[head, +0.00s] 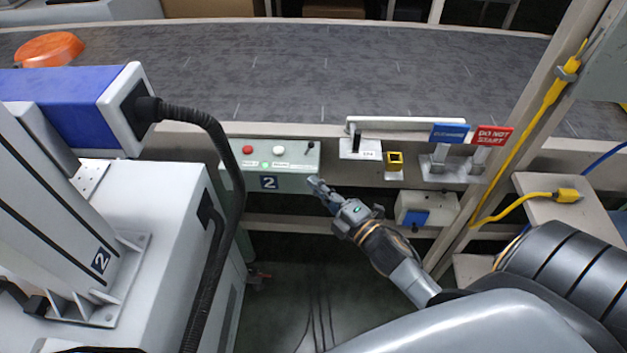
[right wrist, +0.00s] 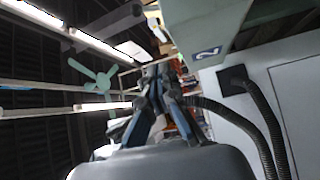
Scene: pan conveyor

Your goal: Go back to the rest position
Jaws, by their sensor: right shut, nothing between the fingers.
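My right gripper (head: 319,187) is shut and empty in the head view. Its fingertips are just in front of the lower right part of the green-grey control box (head: 303,157), which has a red button, a white button and a number 2 plate. I cannot tell whether the fingertips touch the box. In the right wrist view, the right gripper's fingers (right wrist: 158,80) are together, pointing away from the camera. The number 2 plate (right wrist: 207,53) shows there above and to the right of them. My left gripper is not in view.
A grey conveyor (head: 290,75) runs across the back, with an orange pan (head: 49,49) at its far left. A white machine (head: 165,230) with a black hose (head: 222,150) stands at left. A post (head: 520,120) with a yellow cable is at right. Floor is open below the control box.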

